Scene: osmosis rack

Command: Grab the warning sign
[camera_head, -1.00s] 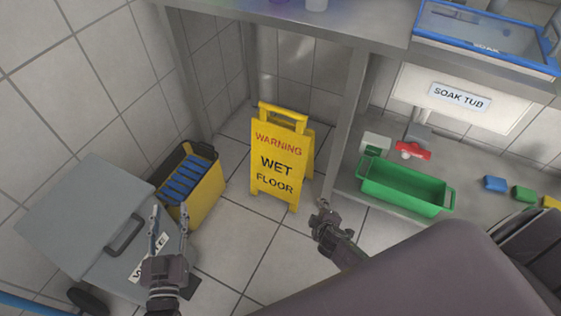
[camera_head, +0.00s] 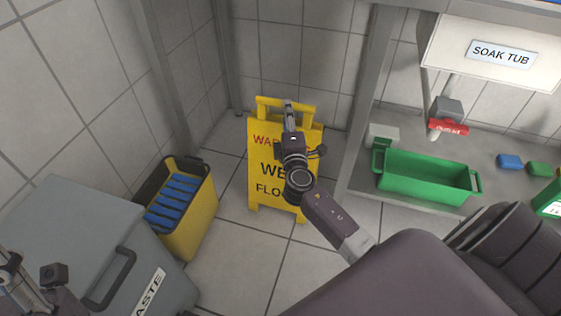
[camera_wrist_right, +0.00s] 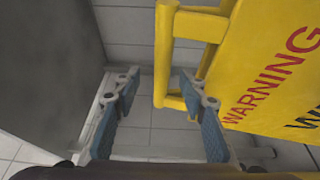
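The yellow warning sign (camera_head: 262,188) stands upright on the tiled floor, with "WET FLOOR" partly covered by my right arm. My right gripper (camera_head: 289,106) is in front of its upper part, near the top handle (camera_head: 268,105). In the right wrist view, the right gripper (camera_wrist_right: 158,88) is open, with blue pads apart. The sign (camera_wrist_right: 265,75) fills the right side there, and its handle (camera_wrist_right: 166,50) reaches into the space by the right-hand finger; contact cannot be told. My left gripper (camera_head: 30,280) is at the lower left edge, partly cut off.
A yellow bin (camera_head: 195,225) with blue items stands left of the sign, beside a grey waste container (camera_head: 70,220). A steel table leg (camera_head: 372,95) and a green crate (camera_head: 425,180) on a low shelf are to the right. Floor is clear in front of the sign.

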